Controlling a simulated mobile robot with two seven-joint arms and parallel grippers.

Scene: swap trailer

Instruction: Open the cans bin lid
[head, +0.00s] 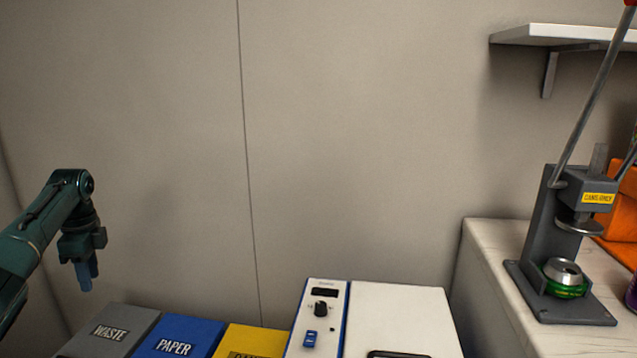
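The cans bin lid (248,339) is yellow and flat, at the bottom edge of the head view. Its label is cut off by the frame, and it looks closed. My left gripper (86,281) hangs fingers-down at the left, above and to the left of the bins and apart from the yellow lid. Its fingers overlap in this view, so I cannot tell whether they are open or shut. My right gripper is out of view.
The grey waste lid (133,322) and blue paper lid (190,333) lie left of the yellow one. A white appliance (400,308) with a control panel stands to its right. A can press (545,225) holding a green can (566,284) stands on the right counter (482,262).

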